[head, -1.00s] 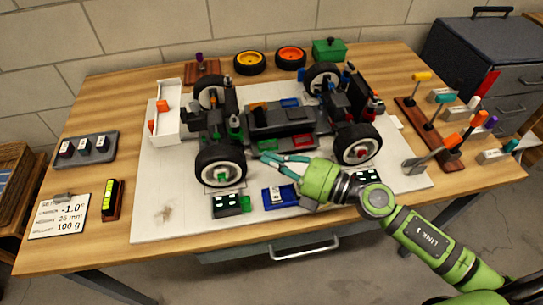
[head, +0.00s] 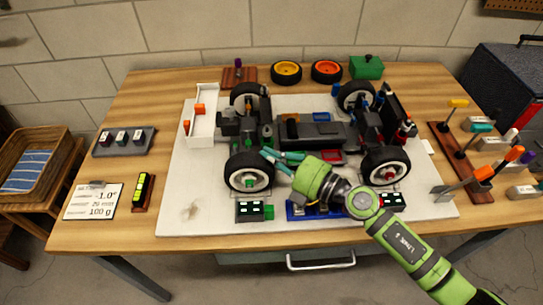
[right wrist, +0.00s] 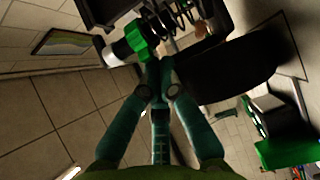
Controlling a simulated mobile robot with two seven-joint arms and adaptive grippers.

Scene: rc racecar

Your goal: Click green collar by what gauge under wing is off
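A green collar (right wrist: 142,42) sits on a coil-over spring in the right wrist view; a green part (head: 267,131) shows by the left front wheel in the head view. My right gripper (head: 268,158) reaches in beside that wheel. In the right wrist view its teal fingertips (right wrist: 158,70) meet just below the collar; I cannot tell whether they touch it. The white wing (head: 204,122) with orange pieces is at the car's left end. A dark gauge (head: 249,211) with a white readout and green block lies before the left wheel; its digits are unreadable. Another gauge (head: 393,201) lies further right.
The setup card (head: 93,201) reads -1.0°, 26 mm and 100 g. A tool rack (head: 462,165) stands at the right. A grey block with buttons (head: 124,141) is at the left. The black tyre (head: 249,172) is close to my right gripper. The board's front left is clear.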

